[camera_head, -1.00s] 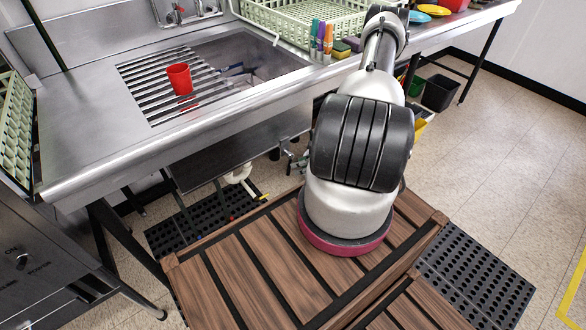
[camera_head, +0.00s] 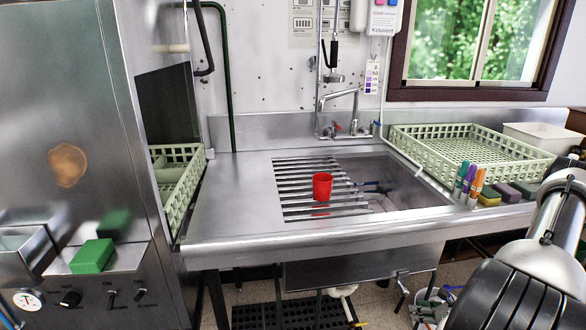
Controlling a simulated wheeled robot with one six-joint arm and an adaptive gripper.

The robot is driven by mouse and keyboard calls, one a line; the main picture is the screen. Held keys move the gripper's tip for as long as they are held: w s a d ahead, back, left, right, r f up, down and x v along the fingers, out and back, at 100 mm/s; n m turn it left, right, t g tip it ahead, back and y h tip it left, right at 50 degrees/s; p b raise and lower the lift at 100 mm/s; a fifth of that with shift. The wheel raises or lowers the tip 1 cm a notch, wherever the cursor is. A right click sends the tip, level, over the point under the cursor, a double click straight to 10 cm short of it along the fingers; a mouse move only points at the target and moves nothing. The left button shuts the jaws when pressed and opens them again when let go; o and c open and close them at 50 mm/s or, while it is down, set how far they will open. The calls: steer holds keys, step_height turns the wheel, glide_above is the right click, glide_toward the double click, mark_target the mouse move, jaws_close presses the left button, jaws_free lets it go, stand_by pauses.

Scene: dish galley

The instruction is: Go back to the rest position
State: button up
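My arm shows at the lower right of the head view, with a pale link leaning up beside the counter's right end. My gripper is not in view, so I cannot see its fingers or whether it holds anything. A red cup (camera_head: 322,186) stands upright on the slatted rack (camera_head: 290,190) over the left part of the sink. My arm is well to the right of the cup and apart from it.
The steel counter (camera_head: 232,205) is bare left of the sink. A pale green dish rack (camera_head: 455,152), several markers (camera_head: 470,180) and sponges (camera_head: 508,193) sit at the right. A steel dishwasher (camera_head: 80,130) with a green block (camera_head: 92,256) stands at the left. A tap (camera_head: 340,100) rises behind the sink.

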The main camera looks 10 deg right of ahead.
steer(key=s+a+r+n+y, duration=0.2)
steer(key=s+a+y, duration=0.1)
steer(key=s+a, duration=0.15)
steer(key=s+a+r+n+g+h, duration=0.1)
steer(key=s+r+n+g+h, duration=0.15)
steer(key=r+n, duration=0.9)
steer(key=s+a+r+n+g+h, duration=0.1)
steer(key=s+r+n+g, duration=0.4)
steer(key=r, duration=1.1)
steer(key=s+a+r+n+g+h, duration=0.1)
steer(key=s+r+n+g+h, duration=0.15)
steer(key=r+n, duration=0.95)
steer(key=a+r+n+t+h, duration=0.1)
steer(key=a+r+n+t, duration=0.2)
steer(key=r, duration=1)
steer(key=a+t, duration=0.2)
steer(key=shift+s+a+r+t, duration=0.2)
steer(key=shift+s+a+t, duration=0.05)
steer(key=shift+t, duration=0.05)
